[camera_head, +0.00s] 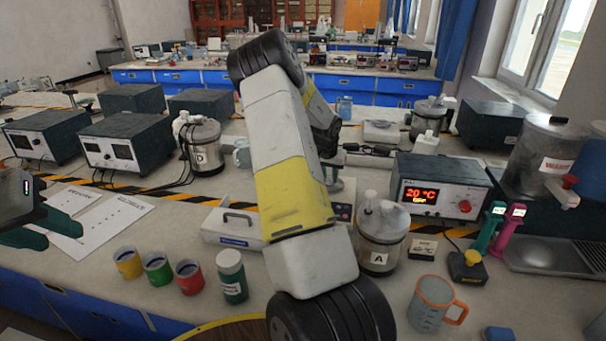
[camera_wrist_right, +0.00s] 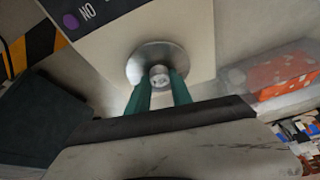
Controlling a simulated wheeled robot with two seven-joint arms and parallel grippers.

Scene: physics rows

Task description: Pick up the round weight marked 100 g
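In the right wrist view, a small round metal piece (camera_wrist_right: 159,76), seemingly the weight, stands at the middle of a shiny metal disc (camera_wrist_right: 136,66). I cannot read a marking on it. The dark green fingers of my right gripper (camera_wrist_right: 160,88) flank this piece closely. Whether they press on it is not clear. In the head view my right arm covers the weight and most of this gripper. My left gripper (camera_head: 42,228) is at the far left edge of the head view, its fingers apart and empty, above a paper sheet.
The disc is on a pale surface (camera_wrist_right: 105,58) with a dark "NO" label. The bench holds colored cups (camera_head: 158,268), a green-labelled jar (camera_head: 232,277), jar A (camera_head: 378,258), a 20 °C unit (camera_head: 437,193) and a grey mug (camera_head: 431,303). Striped tape (camera_wrist_right: 36,50) lies nearby.

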